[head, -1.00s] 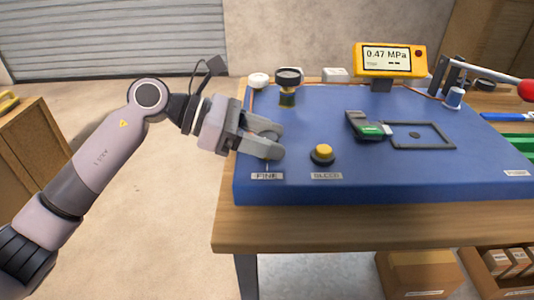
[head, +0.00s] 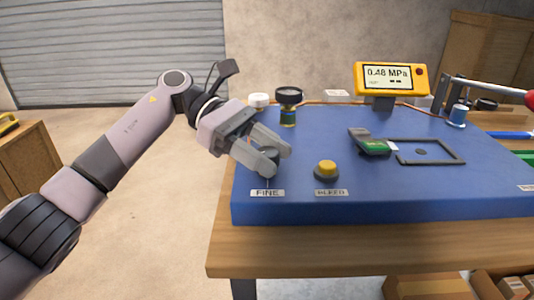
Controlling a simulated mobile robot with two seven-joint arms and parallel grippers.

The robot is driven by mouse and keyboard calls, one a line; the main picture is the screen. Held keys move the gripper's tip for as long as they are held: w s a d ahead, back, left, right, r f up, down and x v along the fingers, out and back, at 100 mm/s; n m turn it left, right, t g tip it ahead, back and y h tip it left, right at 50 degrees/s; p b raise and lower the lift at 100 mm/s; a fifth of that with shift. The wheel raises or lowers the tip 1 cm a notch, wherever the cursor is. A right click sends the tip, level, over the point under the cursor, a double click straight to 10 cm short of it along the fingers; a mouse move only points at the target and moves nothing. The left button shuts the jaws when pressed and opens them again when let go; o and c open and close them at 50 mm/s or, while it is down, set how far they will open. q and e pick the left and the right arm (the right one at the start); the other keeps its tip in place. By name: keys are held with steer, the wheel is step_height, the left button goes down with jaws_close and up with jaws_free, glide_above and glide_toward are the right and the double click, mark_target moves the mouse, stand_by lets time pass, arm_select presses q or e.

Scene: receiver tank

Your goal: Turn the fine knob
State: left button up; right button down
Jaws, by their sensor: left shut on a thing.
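The fine knob (head: 270,157) is a dark round knob on the blue panel (head: 370,200), behind the FINE label (head: 267,193). My left gripper (head: 272,162) comes in from the left with its fingers on both sides of the knob, shut on it. The fingers hide most of the knob. The yellow gauge display (head: 390,77) at the back reads 0.48 MPa. My right gripper is not in view.
The yellow bleed button (head: 326,170) stands close to the right of my left gripper. A black-topped fitting (head: 288,100) and a white cap (head: 259,101) stand behind it. A grey-green device (head: 370,143) lies beside an empty frame (head: 425,151).

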mark_target(260, 150)
arm_select(q)
steer(key=shift+f, duration=0.1)
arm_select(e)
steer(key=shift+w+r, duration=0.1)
arm_select(q)
steer(key=o, duration=1)
steer(key=shift+c, duration=0.2)
steer(key=v, duration=0.6)
steer(key=shift+p, duration=0.4)
steer(key=shift+w+a+r, duration=0.25)
steer(key=shift+a+r, duration=0.05)
steer(key=shift+a, duration=0.2)
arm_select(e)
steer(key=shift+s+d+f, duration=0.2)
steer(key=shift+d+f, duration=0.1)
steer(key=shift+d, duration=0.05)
